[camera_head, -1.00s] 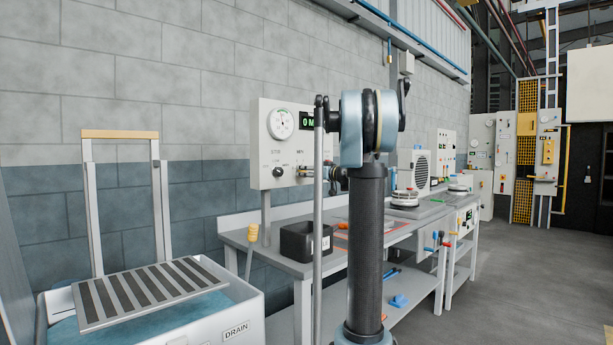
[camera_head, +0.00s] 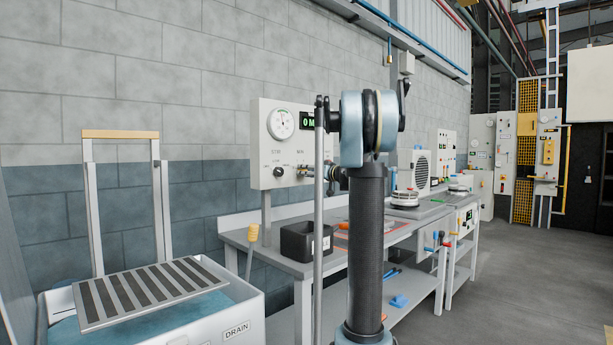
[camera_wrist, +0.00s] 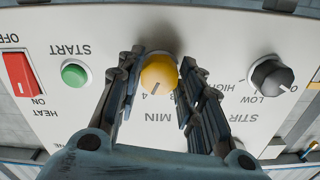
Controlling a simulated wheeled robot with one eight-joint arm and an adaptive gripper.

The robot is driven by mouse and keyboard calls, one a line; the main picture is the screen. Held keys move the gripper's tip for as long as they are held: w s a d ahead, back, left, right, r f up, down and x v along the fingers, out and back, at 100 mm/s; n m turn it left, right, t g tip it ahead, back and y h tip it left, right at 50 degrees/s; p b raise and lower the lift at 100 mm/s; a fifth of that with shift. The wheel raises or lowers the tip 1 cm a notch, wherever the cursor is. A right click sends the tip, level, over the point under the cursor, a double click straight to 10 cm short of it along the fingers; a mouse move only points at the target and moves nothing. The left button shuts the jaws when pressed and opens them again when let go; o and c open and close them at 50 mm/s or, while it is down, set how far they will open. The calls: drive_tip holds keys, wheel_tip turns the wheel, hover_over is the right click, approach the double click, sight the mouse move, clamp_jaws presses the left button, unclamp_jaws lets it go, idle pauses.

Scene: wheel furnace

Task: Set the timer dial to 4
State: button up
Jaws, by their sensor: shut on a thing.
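The timer dial (camera_wrist: 158,73) is a round yellow knob on a pale control panel (camera_wrist: 215,40), which shows upside down in the wrist view. The dial sits above the word MIN, and its dark pointer line slants to the lower left, close to the printed 4. My gripper (camera_wrist: 158,80) is shut on the dial, with one dark finger on each side of it. In the head view the panel (camera_head: 262,150) is on the bench, and my gripper (camera_head: 309,171) is at its right part. The dial is not clear there.
In the wrist view a black STIR knob (camera_wrist: 271,76) is right of the dial. A green START button (camera_wrist: 75,74) and a red switch (camera_wrist: 21,75) are to its left. A black bin (camera_head: 297,240) stands on the bench below the panel.

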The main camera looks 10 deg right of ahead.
drive_tip(key=shift+d+m, duration=0.1)
drive_tip(key=shift+m, duration=0.2)
drive_tip(key=o, duration=1.1)
drive_tip(key=shift+w, duration=0.1)
drive_tip(key=shift+c, duration=0.2)
drive_tip(key=v, duration=1.2)
drive_tip(key=shift+f, duration=0.1)
